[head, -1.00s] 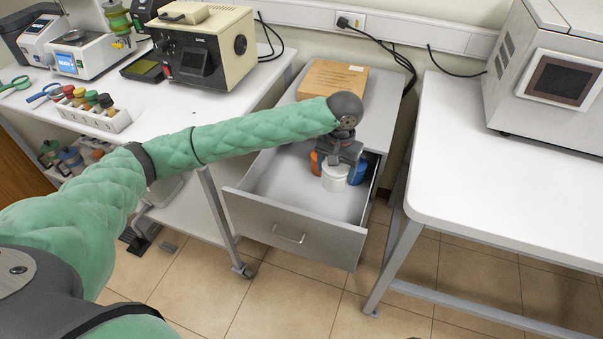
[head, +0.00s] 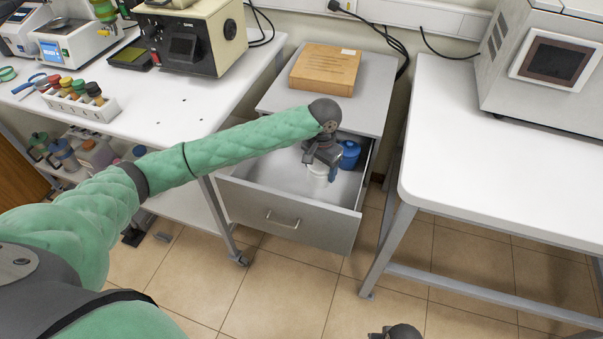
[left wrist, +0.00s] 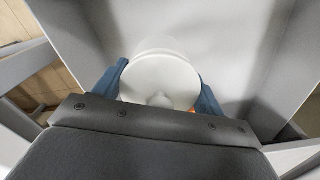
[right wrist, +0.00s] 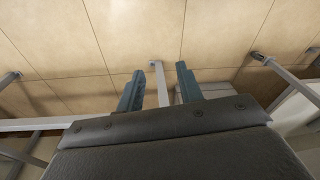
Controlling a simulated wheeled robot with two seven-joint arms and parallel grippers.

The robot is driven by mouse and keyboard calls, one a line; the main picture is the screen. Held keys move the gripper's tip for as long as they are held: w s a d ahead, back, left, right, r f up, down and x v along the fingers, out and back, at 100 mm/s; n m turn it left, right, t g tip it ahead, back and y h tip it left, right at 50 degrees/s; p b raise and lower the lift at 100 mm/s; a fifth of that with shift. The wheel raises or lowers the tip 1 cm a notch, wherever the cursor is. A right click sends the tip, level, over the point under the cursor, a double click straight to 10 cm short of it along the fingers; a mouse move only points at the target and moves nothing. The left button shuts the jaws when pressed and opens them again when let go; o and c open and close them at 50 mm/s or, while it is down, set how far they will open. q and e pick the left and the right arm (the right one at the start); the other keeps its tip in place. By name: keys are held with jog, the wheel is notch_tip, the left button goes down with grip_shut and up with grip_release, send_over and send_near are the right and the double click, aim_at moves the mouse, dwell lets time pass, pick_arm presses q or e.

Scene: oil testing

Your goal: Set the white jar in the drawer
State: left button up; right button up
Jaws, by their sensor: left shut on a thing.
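The white jar (head: 317,173) is inside the open drawer (head: 283,217), near the middle of its right half. My left gripper (head: 321,165) reaches down over it. In the left wrist view, the two blue fingers (left wrist: 158,92) stand on either side of the jar (left wrist: 160,75) and close on it. I cannot tell whether the jar's base touches the drawer floor.
A blue jar (head: 350,154) stands in the drawer's back right. A sliver of something orange (left wrist: 192,110) shows behind the white jar. A wooden box (head: 325,69) lies on the cabinet top. White tables (head: 500,165) flank the cabinet. The drawer's left side is clear.

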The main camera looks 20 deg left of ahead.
pick_arm(q)
jog(key=shift+w+a+f+p, duration=0.15)
jog(key=shift+a+f+p, duration=0.35)
jog(key=shift+a+f, duration=0.75)
jog(key=shift+w+a+f+p, duration=0.2)
jog(key=shift+a+f+p, duration=0.25)
jog(key=shift+a+f, duration=0.7)
jog(key=shift+w+a+f+p, duration=0.15)
jog(key=shift+a+f+p, duration=0.55)
jog(key=shift+f, duration=0.9)
pick_arm(e)
jog(key=s+d+f, duration=0.1)
jog(key=s+f, duration=0.2)
jog(key=f, duration=0.9)
jog(key=shift+d+f, duration=0.4)
pick_arm(q)
jog(key=shift+a, duration=0.15)
jog(key=o, duration=1)
jog(key=shift+f, duration=0.15)
pick_arm(e)
jog(key=shift+f, duration=0.1)
